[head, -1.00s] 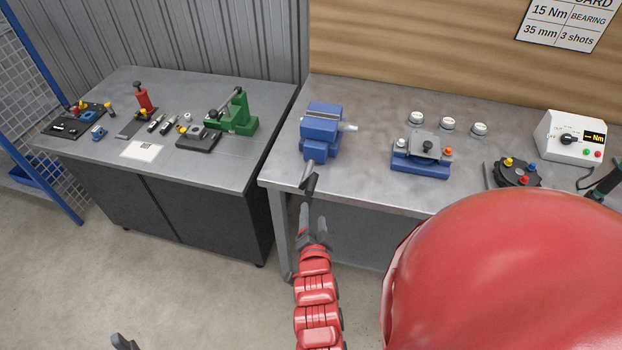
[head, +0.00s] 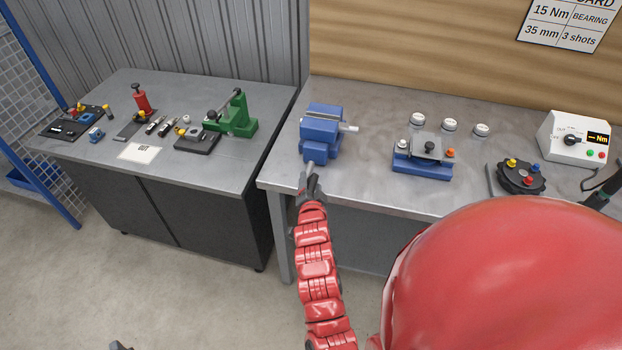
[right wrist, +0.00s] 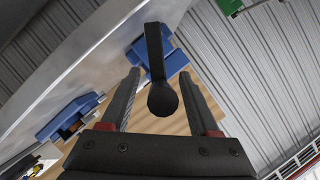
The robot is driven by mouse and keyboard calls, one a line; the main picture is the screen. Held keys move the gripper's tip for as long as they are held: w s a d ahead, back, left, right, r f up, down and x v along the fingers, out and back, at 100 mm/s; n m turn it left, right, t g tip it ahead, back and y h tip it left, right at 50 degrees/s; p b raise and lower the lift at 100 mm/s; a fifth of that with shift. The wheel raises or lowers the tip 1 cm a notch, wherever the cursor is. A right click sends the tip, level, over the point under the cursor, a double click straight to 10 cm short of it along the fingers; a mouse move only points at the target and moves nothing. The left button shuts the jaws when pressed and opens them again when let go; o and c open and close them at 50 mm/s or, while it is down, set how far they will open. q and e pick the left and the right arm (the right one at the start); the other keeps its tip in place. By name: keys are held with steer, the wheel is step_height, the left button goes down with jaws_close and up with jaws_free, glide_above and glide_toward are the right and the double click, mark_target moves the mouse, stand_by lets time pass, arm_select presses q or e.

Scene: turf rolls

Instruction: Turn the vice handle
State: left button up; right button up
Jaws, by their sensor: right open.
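The blue vice (head: 321,130) stands at the left front corner of the right-hand workbench. Its handle, a dark bar with a round knob (right wrist: 163,99), shows in the right wrist view. My right gripper (head: 309,184) is at the vice's front, by the bench edge, and hides most of the handle in the head view. In the right wrist view its two fingers (right wrist: 159,76) are apart, one on each side of the handle; I see no clear contact. A dark tip (head: 120,345) at the bottom edge of the head view seems to be my left gripper, mostly out of frame.
A blue fixture (head: 422,170), several white round pieces (head: 450,125), a black dial plate (head: 521,177) and a white control box (head: 576,138) sit further right on the bench. A second table (head: 90,160) with a green press (head: 237,118) stands at the left.

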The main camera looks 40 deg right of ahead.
steer(key=shift+w+d, duration=0.35)
steer(key=shift+f, duration=0.1)
jaws_close()
stand_by(1.2)
